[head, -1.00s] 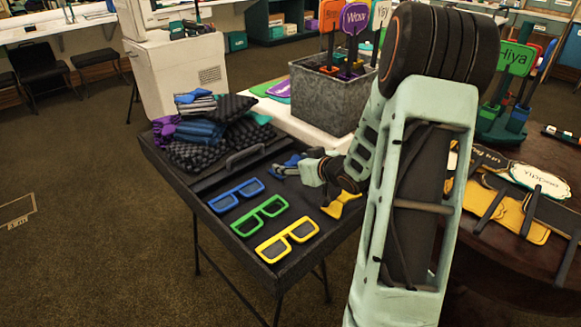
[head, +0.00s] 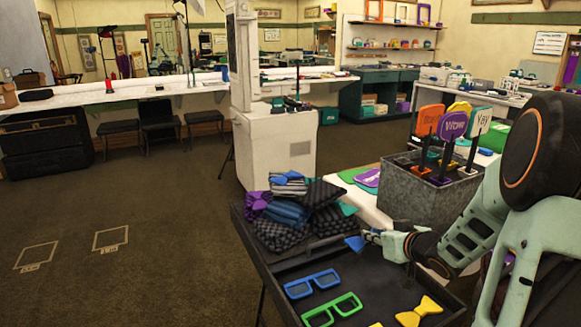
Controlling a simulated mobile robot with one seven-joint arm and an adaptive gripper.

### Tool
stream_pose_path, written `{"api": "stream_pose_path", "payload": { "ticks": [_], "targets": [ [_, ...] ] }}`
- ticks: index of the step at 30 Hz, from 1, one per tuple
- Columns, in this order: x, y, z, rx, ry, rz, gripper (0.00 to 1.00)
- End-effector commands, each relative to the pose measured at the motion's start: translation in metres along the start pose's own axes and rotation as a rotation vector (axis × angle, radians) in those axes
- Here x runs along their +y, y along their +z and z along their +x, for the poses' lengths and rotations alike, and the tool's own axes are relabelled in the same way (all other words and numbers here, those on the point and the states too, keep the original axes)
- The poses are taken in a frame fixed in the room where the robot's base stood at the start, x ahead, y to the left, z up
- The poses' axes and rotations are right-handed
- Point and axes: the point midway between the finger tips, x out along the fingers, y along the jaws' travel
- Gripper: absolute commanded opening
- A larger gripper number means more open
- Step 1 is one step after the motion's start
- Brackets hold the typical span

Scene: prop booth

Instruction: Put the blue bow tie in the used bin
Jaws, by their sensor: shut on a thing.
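A blue bow tie (head: 355,243) sits at the tips of my gripper (head: 366,239). My gripper is shut on it, pointing left above the back of the dark tray table (head: 258,252). Part of the bow tie is hidden by the fingers. Another blue piece like a bow tie (head: 289,177) lies on top of the pile of folded cloths, left of my gripper. No container that I can make out as the used bin is in view.
Blue glasses (head: 312,284), green glasses (head: 333,309) and a yellow bow tie (head: 420,311) lie on the tray table. Folded cloths (head: 285,236) fill its back left. A metal box (head: 413,202) with word paddles stands behind my arm. Open carpet (head: 130,240) lies left.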

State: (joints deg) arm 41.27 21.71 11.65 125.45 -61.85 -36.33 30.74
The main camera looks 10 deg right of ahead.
Motion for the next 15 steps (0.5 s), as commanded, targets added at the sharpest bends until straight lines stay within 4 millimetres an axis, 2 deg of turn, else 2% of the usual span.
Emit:
{"api": "stream_pose_path", "payload": {
  "ticks": [6,9,15],
  "targets": [
    [-0.074,-0.014,-0.02,0.005,-0.055,-0.032,0.0],
    [-0.107,-0.015,-0.032,0.004,-0.078,-0.044,0.0],
    [-0.154,-0.011,-0.053,0.002,-0.111,-0.064,0.0]
  ]
}}
